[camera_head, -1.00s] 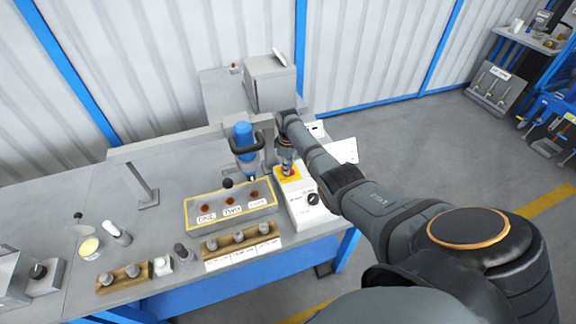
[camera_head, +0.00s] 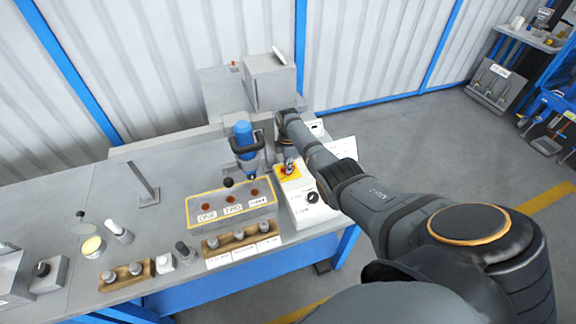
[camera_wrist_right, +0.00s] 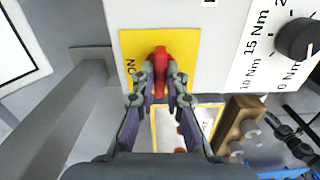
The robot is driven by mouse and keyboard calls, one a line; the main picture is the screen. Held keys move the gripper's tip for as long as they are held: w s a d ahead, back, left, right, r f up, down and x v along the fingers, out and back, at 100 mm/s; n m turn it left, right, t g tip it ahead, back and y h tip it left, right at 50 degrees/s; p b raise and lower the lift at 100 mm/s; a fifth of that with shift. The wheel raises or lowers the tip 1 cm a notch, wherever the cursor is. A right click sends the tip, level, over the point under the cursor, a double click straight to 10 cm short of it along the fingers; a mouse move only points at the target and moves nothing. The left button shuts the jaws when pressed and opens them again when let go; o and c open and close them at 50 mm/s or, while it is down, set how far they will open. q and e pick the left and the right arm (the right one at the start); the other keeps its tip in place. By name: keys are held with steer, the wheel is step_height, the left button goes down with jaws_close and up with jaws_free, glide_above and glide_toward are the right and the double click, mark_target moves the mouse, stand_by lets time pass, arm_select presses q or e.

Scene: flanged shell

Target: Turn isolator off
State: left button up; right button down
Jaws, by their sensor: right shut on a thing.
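The isolator's red handle (camera_wrist_right: 160,66) stands on a yellow plate (camera_wrist_right: 187,44) on a white box. In the right wrist view the handle points up and down the picture, and "ON" is printed on the plate to its left. My right gripper (camera_wrist_right: 160,80) is shut on the handle, one finger on each side. In the head view the yellow plate (camera_head: 283,173) shows at the bench's right end, with my right gripper (camera_head: 288,163) over it, partly hiding the handle. My left gripper is in neither view.
A black dial (camera_head: 312,198) sits on the same white box, with Nm markings in the wrist view. A blue tool (camera_head: 244,140) stands left of the isolator, behind a yellow-edged tray (camera_head: 190,219). A wooden holder (camera_head: 240,238) lies in front. A grey post (camera_wrist_right: 65,115) rises beside the box.

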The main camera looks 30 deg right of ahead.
steer(key=shift+n, duration=0.3)
stand_by(0.4)
steer(key=c, duration=1.4)
jaws_free()
step_height(320, 180, up, 12)
steer(key=shift+r, duration=0.1)
